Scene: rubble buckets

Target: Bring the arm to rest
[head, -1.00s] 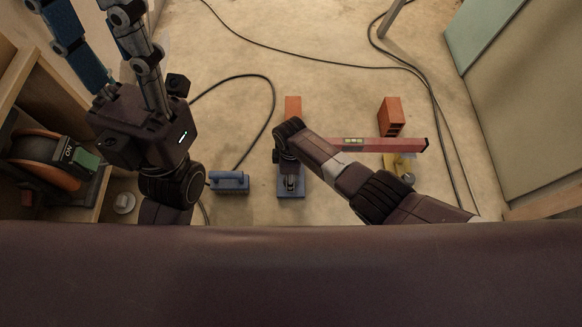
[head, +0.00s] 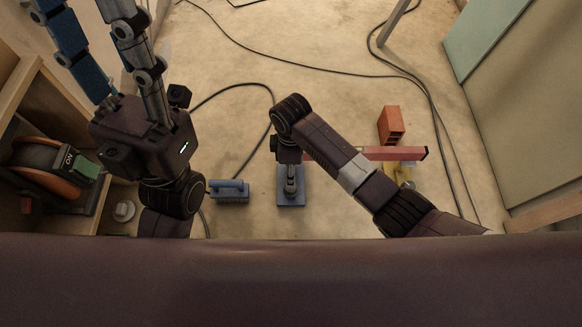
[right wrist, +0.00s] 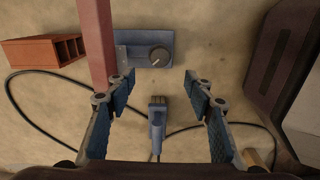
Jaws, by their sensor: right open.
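My right gripper (right wrist: 159,76) is open and empty in the right wrist view, its two blue-padded fingers apart above the floor. My left gripper (head: 88,40) is at the top left of the head view, fingers apart and seemingly empty, tips cut off by the frame.
Far floor is mostly clear apart from cables.

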